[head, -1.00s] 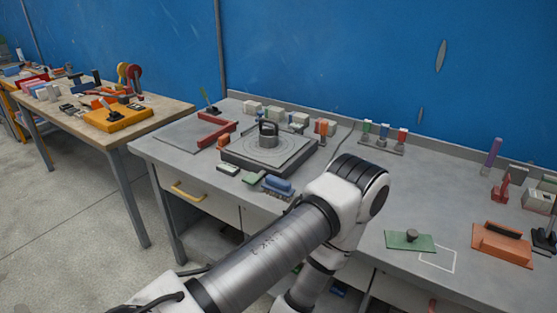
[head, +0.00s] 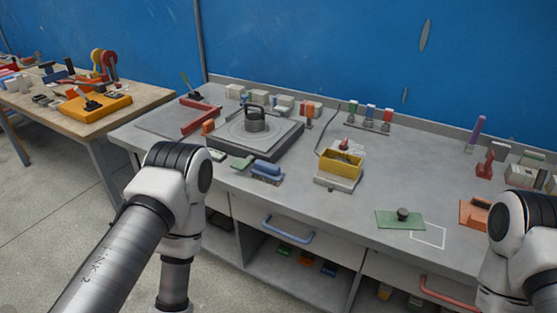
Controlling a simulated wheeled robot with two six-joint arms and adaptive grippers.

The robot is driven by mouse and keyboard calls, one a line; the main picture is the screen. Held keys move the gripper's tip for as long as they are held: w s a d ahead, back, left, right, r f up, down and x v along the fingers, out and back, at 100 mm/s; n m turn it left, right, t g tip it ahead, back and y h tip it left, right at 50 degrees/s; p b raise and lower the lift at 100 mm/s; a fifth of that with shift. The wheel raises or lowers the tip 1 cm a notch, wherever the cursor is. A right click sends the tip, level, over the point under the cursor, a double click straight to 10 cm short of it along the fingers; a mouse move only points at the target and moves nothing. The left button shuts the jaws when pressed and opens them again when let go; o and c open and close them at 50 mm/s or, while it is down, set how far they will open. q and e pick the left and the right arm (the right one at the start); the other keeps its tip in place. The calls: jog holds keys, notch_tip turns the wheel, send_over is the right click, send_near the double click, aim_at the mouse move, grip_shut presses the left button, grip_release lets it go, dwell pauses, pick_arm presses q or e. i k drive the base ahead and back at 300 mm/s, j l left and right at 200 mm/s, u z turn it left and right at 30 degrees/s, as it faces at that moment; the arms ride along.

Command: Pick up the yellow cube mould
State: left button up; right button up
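A yellow open-topped box (head: 341,163), which looks like the yellow cube mould, sits on a light grey block-like base (head: 338,181) near the middle of the grey bench. A small red knob shows just behind it. My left arm stands at the left in front of the bench and my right arm at the right edge; both bend downward. Neither gripper shows in the head view, and nothing is seen touching the yellow box.
A dark plate with a round weight (head: 255,120) lies left of the yellow box. A blue brush (head: 267,172) is near the front edge. A green float (head: 401,218) lies to the right, beside a white outline. The bench between the yellow box and green float is clear.

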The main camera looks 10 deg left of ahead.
aim_at(348, 166)
jog(key=z, duration=0.65)
jog(key=j+z, duration=0.8)
jog(key=z, duration=0.15)
jog(key=k+j+z, duration=0.1)
jog(key=j+z, duration=0.4)
jog(key=k+j+z, duration=0.15)
jog(key=z, duration=0.3)
